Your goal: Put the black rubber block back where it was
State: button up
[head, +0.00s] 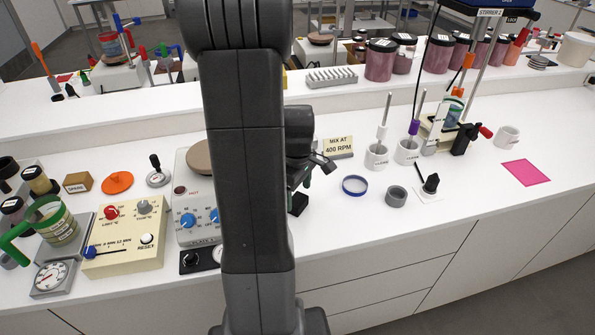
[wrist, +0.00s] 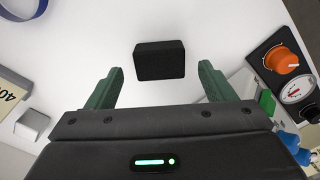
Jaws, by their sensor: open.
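The black rubber block (wrist: 161,60) lies on the white bench top, seen in the wrist view just beyond and between my fingertips. In the head view the block (head: 298,203) shows partly, beside my arm and below my gripper. My gripper (wrist: 160,80) is open, with its two green fingers apart on either side of the block's near end. Nothing is held. In the head view my gripper (head: 302,185) is partly hidden behind my arm.
A blue-rimmed ring (head: 355,185) and a grey ring (head: 396,196) lie to the right. A hotplate (head: 188,217) with blue knobs stands left. A sign (head: 338,147) stands behind. A pink sheet (head: 525,172) lies far right, with clear bench before it.

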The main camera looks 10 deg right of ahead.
aim_at(297, 199)
notch_tip(297, 199, up, 8)
jog(key=shift+r, duration=0.25)
notch_tip(297, 199, down, 13)
jog(key=shift+w+r, duration=0.1)
jog(key=shift+r, duration=1.25)
